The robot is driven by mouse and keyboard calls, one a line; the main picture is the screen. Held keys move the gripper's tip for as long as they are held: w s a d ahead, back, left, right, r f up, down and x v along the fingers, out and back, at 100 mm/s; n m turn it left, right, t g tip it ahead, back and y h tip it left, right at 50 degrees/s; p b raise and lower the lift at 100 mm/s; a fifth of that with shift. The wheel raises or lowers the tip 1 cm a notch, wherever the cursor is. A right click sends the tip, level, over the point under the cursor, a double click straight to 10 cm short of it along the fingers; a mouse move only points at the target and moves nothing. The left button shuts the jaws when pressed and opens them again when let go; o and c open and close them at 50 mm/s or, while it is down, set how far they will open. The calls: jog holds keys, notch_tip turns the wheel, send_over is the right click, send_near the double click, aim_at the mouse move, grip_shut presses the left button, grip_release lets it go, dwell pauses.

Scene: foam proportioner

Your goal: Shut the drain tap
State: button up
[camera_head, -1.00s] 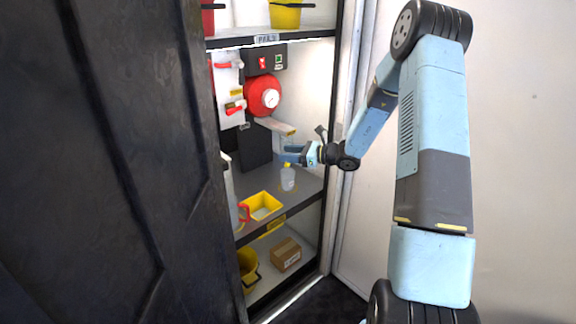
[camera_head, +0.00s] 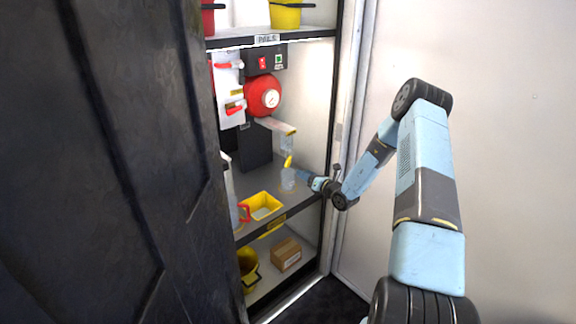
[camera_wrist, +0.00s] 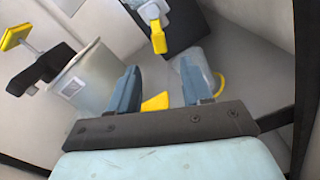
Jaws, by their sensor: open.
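A small yellow lever (camera_head: 288,161) hangs below a clear cylinder (camera_head: 287,143); it looks like the drain tap. In the wrist view a yellow lever on a pale fitting (camera_wrist: 157,38) lies ahead, beyond my fingertips; it appears to be the same one. My gripper (camera_head: 298,175) is low beside it, at the right of the cabinet. In the wrist view my gripper (camera_wrist: 165,85) is open with nothing between its fingers. A clear jug (camera_head: 288,181) stands on the shelf below the lever; it also shows beyond my right finger (camera_wrist: 197,68).
A yellow tray (camera_head: 250,212) sits on the shelf. A black box (camera_head: 255,148) stands behind. A black fitting with a yellow handle (camera_wrist: 15,37) is at upper left in the wrist view. The dark cabinet door (camera_head: 110,170) fills the left; the cabinet frame (camera_head: 338,150) is at the right.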

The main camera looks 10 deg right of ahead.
aim_at(289, 164)
jog(key=x, duration=1.1)
jog(key=shift+w+a, duration=0.1)
jog(key=shift+w, duration=0.15)
jog(key=shift+c, duration=0.5)
grip_shut()
